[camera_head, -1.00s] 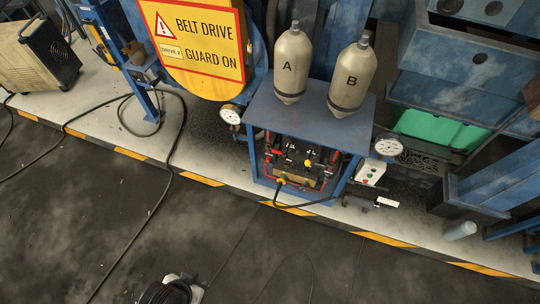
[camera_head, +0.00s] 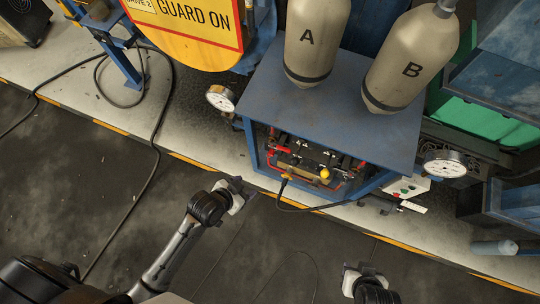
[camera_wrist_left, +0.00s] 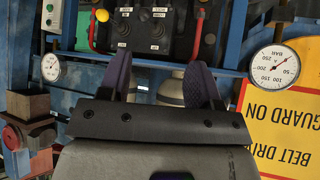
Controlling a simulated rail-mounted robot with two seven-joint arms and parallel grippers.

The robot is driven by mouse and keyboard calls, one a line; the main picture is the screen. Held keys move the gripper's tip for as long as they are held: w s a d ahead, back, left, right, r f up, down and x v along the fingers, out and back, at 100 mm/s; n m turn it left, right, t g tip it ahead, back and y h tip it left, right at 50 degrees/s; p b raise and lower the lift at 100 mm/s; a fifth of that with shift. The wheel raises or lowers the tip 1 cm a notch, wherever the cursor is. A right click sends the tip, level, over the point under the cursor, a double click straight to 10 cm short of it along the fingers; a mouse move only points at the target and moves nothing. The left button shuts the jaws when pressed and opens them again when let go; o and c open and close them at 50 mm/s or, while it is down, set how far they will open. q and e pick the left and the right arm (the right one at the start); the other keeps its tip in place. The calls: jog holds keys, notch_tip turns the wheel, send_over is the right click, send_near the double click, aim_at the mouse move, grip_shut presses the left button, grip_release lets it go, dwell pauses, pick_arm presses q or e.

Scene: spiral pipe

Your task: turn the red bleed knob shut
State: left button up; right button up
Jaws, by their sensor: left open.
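The blue cart (camera_head: 330,120) holds a dark valve panel (camera_head: 305,160) in its front opening. Red fittings (camera_head: 279,153) show at the panel's left side, with more red at its right; I cannot tell which is the bleed knob. In the left wrist view the panel is upside down, with red parts (camera_wrist_left: 198,32) at both sides. My left gripper (camera_head: 238,188) is in front of the cart, left of the panel and apart from it. Its two fingers (camera_wrist_left: 160,82) are open and empty, pointing toward the panel. My right gripper (camera_head: 365,270) is low in front; its fingers are unclear.
Cylinders A (camera_head: 312,40) and B (camera_head: 408,60) stand on the cart top. Gauges (camera_head: 221,98) (camera_head: 445,164) flank the cart. A yellow knob (camera_head: 325,173) sits on the panel. A black hose (camera_head: 290,208) hangs in front. The dark floor before the cart is open.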

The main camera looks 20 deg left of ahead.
pick_arm(q)
jog(key=w+d+f+t+h+b, duration=0.1)
jog(key=w+f+t+b, duration=0.25)
jog(key=f+b, duration=0.7)
jog(key=w+d+f+t+b, duration=0.15)
jog(key=w+f+b, duration=0.5)
jog(key=f, duration=0.65)
jog(key=n+t+y+b, duration=0.25)
jog(key=t+b, duration=0.25)
jog(key=b, duration=1.1)
send_near(272, 153)
jog(key=w+f+y+b, duration=0.1)
jog(key=w+b, duration=0.4)
jog(key=w, duration=0.3)
jog(key=shift+w+d+f+m+b, duration=0.15)
jog(key=shift+w+d+m+b, duration=0.1)
jog(key=shift+w+m+b, duration=0.15)
jog(key=shift+s, duration=0.15)
jog(key=c, duration=0.9)
